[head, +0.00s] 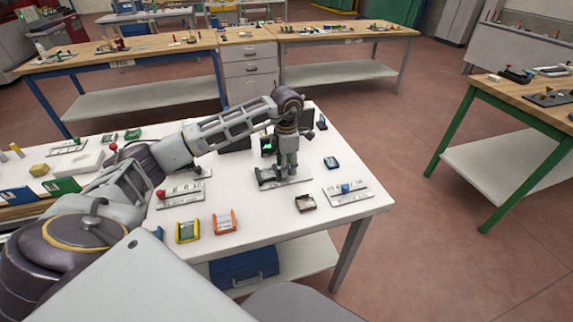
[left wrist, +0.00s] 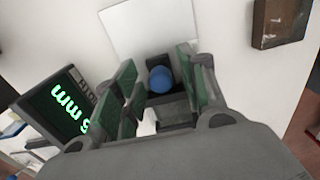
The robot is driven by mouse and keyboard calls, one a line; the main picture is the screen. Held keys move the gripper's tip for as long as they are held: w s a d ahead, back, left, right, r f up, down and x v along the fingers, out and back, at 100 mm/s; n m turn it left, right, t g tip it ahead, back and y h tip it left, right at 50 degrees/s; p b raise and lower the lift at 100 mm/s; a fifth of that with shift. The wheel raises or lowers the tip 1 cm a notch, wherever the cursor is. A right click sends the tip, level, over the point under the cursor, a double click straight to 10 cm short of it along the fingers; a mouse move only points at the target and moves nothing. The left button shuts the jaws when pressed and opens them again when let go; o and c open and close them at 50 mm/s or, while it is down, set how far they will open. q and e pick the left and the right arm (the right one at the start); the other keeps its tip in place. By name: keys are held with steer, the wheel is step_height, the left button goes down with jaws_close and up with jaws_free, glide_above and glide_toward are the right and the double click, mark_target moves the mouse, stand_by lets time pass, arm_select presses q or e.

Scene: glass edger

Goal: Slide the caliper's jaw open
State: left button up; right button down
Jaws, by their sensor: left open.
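The caliper, a dark fixture on a pale plate (head: 290,181), stands on the white bench under my left gripper. In the left wrist view, its blue knob (left wrist: 161,79) sits between my left gripper's two green-padded fingers, with dark and grey parts around it. My left gripper (head: 289,160) points down over the fixture with its fingers apart, one on each side of the knob. I cannot tell whether a pad touches it. A black display (left wrist: 65,108) with green "mm" lettering stands beside the fingers. The fingers hide much of the caliper and its jaws. My right gripper is out of view.
A brown block (head: 305,203), a blue-knobbed plate (head: 347,196) and a small blue item (head: 332,163) lie to the right. A red-knobbed plate (head: 180,196), a yellow frame (head: 187,231) and an orange frame (head: 225,221) lie to the left and front.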

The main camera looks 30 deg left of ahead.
arm_select(q)
jaws_close()
stand_by(0.4)
steer(key=shift+w+d, duration=1.65)
steer(key=shift+w, duration=0.3)
jaws_free()
steer(key=shift+r, duration=0.15)
